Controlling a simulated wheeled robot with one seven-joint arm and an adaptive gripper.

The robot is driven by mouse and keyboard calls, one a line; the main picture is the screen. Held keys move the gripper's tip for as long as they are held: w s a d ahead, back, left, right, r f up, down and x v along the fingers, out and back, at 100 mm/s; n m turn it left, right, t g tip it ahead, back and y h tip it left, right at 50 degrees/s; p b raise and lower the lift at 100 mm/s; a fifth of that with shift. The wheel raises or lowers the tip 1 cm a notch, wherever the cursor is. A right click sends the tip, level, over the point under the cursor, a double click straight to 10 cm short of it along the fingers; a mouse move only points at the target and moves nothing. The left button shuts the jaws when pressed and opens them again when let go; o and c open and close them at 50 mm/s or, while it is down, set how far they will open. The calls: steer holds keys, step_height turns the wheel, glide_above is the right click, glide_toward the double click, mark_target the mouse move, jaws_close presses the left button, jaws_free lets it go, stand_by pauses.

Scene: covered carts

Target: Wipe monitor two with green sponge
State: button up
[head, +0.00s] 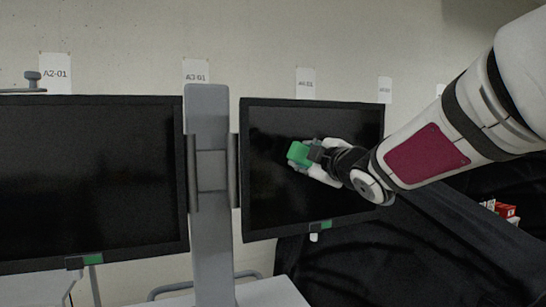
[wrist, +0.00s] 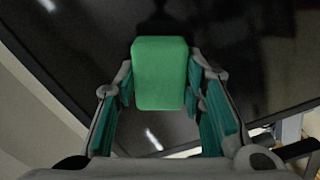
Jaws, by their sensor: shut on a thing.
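The green sponge (head: 299,153) is in front of the right-hand monitor's dark screen (head: 275,190) in the head view. My gripper (head: 314,158) is shut on the sponge, which sticks out past the fingertips toward the screen. In the wrist view, the green sponge (wrist: 160,75) sits between the two teal-padded fingers of my gripper (wrist: 160,95), with the dark screen (wrist: 240,60) behind it. I cannot tell whether the sponge touches the screen. A second monitor (head: 85,180) stands at the left. Neither screen shows a readable number.
A grey post (head: 210,190) stands between the two monitors. Wall labels (head: 195,71) hang above them. Dark cloth (head: 420,255) covers the lower right, with red and white boxes (head: 505,210) at the far right. A pale surface (head: 270,293) lies below the post.

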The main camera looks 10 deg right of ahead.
steer(key=shift+s+a, duration=0.55)
steer(key=shift+s, duration=0.1)
steer(key=shift+s+d+p, duration=0.3)
steer(key=shift+s, duration=0.4)
steer(key=shift+s+d+p, duration=0.25)
steer(key=shift+s+p, duration=0.05)
steer(key=shift+s, duration=0.45)
steer(key=shift+s+d+p, duration=0.3)
steer(key=shift+s, duration=0.4)
steer(key=shift+s+d+p, duration=0.15)
steer(key=shift+s+p, duration=0.1)
steer(key=shift+s, duration=0.5)
steer(key=shift+s+d+p, duration=0.15)
steer(key=shift+s+p, duration=0.1)
steer(key=shift+s, duration=0.5)
